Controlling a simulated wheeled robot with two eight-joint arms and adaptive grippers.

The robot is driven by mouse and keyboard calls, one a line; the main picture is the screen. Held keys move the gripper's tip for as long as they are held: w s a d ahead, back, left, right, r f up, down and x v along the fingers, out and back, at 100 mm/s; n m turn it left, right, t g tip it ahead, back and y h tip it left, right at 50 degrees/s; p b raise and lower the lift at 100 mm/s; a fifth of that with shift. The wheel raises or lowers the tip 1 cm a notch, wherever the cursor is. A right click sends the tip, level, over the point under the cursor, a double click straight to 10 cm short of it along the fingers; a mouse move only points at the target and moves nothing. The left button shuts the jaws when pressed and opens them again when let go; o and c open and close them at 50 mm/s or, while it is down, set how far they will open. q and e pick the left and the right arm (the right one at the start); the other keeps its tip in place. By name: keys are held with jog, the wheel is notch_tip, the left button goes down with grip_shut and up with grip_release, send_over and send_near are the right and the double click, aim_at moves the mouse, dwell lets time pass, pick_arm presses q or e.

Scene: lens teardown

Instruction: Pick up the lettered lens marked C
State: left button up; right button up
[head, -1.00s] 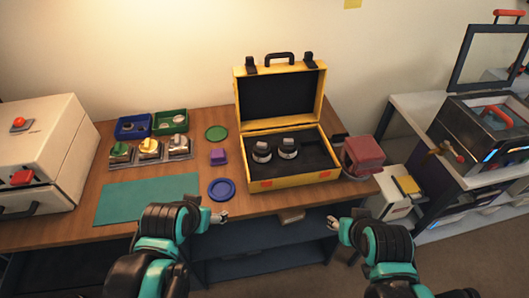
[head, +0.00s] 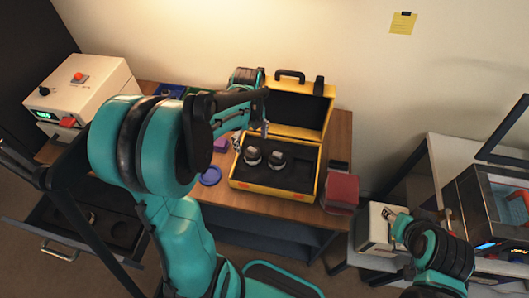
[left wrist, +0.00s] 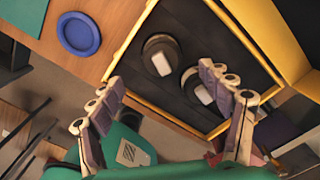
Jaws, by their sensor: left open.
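Two dark cylindrical lenses with pale labels stand in the open yellow case: a left one (head: 252,156) and a right one (head: 277,161). They also show in the left wrist view, one farther left (left wrist: 162,56) and one nearer the right finger (left wrist: 198,88). I cannot read a letter on either, so I cannot tell which is C. My left gripper (head: 252,134) is open and empty above the case; in the left wrist view its fingers (left wrist: 160,78) are spread below the lenses. My right gripper (head: 394,213) is far to the right, too small to judge.
The yellow case (head: 262,189) has raised walls and an upright lid. A drawer (head: 75,240) stands out at lower left.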

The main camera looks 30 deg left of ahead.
aim_at(252, 149)
pick_arm(q)
notch_tip(252, 149, down, 2)
jog(key=shift+a+f+b, duration=0.1)
jog(key=shift+f+b, duration=0.05)
jog(key=shift+b, duration=0.2)
jog(key=f+b, duration=0.1)
jog(key=f, duration=0.1)
jog(key=f+b, duration=0.1)
jog(key=f, duration=0.1)
jog(key=shift+w+d+f, duration=0.15)
jog(key=shift+d+f, duration=0.05)
jog(key=shift+f, duration=0.35)
jog(key=shift+c, duration=1.1)
jog(key=shift+r, duration=0.1)
jog(key=c, duration=1)
